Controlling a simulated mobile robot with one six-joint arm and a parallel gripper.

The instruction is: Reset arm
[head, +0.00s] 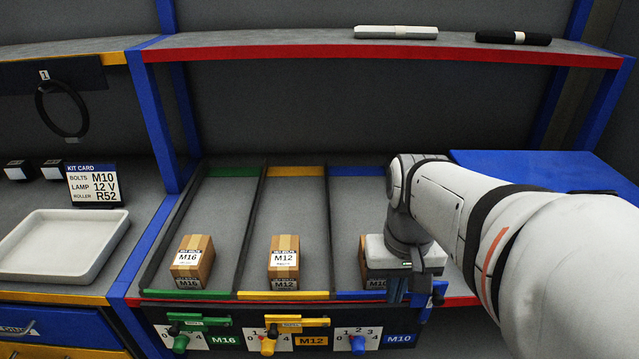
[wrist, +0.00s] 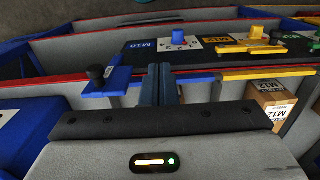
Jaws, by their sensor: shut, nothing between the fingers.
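My gripper (head: 397,290) is at the front of the M10 lane; in the wrist view its dark fingers (wrist: 159,84) are together and empty. A blue arm with a black knob (wrist: 97,75) is beside the fingers, on their left in the wrist view. It also shows as a blue piece (head: 432,296) right of the gripper in the head view, partly hidden. I cannot tell whether the fingers touch it. The green bar (head: 200,321) and yellow bar (head: 300,322) lie level across their panels. The blue dial (head: 358,343) is on the M10 panel.
Boxes M16 (head: 192,262) and M12 (head: 284,263) stand in the left and middle lanes. A third box (head: 364,262) is partly hidden behind my gripper. A red-edged shelf (head: 300,53) hangs above. A white tray (head: 60,245) and kit card (head: 95,184) are at left.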

